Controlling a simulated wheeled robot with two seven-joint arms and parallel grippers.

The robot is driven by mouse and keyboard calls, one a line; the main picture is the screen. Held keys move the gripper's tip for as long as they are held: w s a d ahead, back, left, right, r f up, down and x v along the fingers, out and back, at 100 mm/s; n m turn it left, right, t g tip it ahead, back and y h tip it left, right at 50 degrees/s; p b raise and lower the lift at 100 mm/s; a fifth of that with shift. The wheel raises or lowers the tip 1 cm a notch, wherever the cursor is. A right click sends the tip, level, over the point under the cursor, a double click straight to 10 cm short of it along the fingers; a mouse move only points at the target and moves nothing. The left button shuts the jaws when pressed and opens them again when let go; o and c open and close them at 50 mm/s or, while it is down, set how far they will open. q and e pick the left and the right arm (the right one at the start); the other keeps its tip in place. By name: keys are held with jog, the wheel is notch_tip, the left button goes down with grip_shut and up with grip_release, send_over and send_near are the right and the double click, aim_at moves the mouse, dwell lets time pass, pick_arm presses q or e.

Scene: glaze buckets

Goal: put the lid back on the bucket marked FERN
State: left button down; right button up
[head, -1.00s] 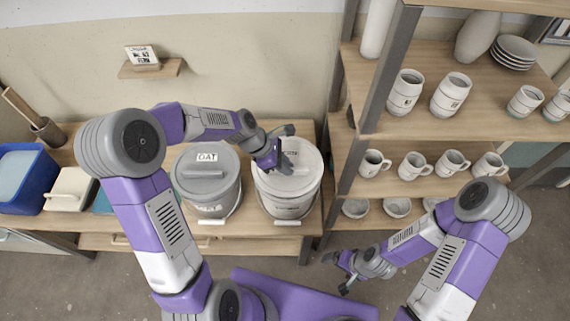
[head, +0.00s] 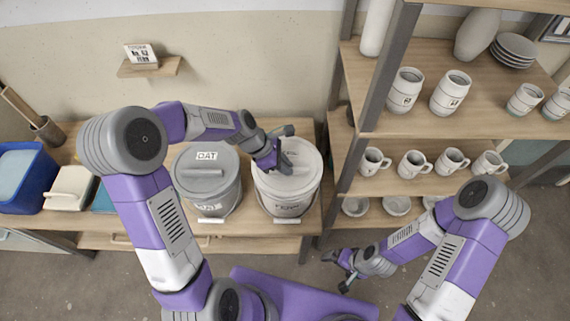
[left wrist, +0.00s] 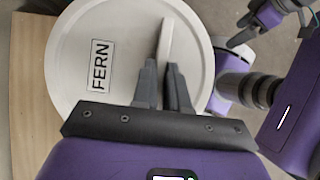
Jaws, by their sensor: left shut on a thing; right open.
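The round pale lid marked FERN (left wrist: 75,70) fills much of the left wrist view, with a straight raised bar handle (left wrist: 164,40). In the head view the lid (head: 305,165) is over the pale right-hand bucket (head: 290,207) and looks level with its top. I cannot tell whether it is fully seated. My left gripper (head: 284,165) is shut on the lid's handle; its fingers (left wrist: 164,75) show close together there in the left wrist view. My right gripper (head: 338,272) is open and empty, low in front of the shelves.
A grey bucket marked OAT (head: 207,180) stands close on the left, lid on. A shelf upright (head: 347,150) rises just right of the FERN bucket, with mugs (head: 412,163) on the shelves. A blue bin (head: 25,178) stands at the far left of the bench.

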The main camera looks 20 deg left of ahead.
pick_arm(q)
jog(key=shift+f, duration=0.45)
dwell(1.1)
jog(key=c, duration=0.6)
grip_release()
jog(key=shift+r+p, duration=3.55)
jog(key=shift+p, duration=0.1)
jog(key=shift+c, duration=0.3)
grip_shut()
